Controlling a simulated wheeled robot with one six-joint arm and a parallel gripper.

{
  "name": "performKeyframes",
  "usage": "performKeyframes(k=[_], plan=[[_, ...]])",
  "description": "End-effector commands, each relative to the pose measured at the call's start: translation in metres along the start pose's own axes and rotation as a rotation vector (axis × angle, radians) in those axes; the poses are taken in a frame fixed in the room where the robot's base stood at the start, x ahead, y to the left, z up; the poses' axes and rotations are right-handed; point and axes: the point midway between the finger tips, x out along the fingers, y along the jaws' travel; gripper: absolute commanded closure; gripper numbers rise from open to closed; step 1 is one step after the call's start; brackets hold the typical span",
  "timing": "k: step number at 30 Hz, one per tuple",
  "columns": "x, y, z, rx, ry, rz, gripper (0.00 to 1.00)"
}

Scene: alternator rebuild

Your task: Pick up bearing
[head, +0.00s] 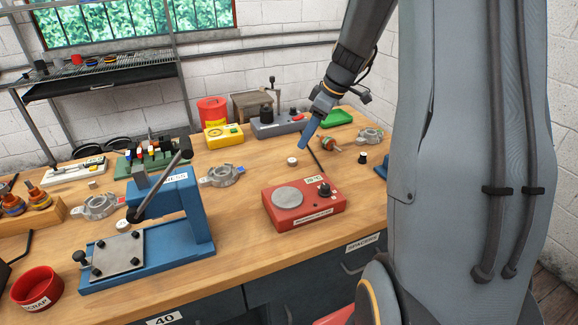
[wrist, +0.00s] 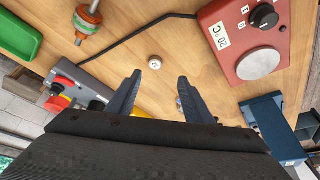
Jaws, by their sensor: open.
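A small, pale, round piece that looks like a bearing (head: 292,161) lies on the wooden bench behind the red heater. In the wrist view this bearing (wrist: 155,62) is seen from above, lying just beyond the fingertips and between their lines. My gripper (wrist: 160,78) is open and empty, its two blue-grey fingers apart. In the head view my gripper (head: 304,143) points down above the bench, a little behind and to the right of the bearing.
The red heater (head: 304,217), reading 20 °C in the wrist view, stands in front of the bearing. A black rod or cord (wrist: 136,37) lies close by. A rotor (wrist: 90,18) and green tray (wrist: 18,36) are to one side. The blue press (head: 178,215) stands left.

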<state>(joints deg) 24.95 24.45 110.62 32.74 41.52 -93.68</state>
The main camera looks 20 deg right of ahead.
Motion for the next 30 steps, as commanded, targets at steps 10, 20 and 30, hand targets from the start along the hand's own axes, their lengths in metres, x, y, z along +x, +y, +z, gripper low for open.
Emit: performKeyframes(k=[10,20,30], plan=[[0.033,0.003,0.002,-0.004,0.0,-0.004,0.53],[0.061,0.003,0.001,-0.005,-0.001,-0.004,0.53],[0.099,0.005,0.0,-0.002,-0.001,-0.002,0.53]])
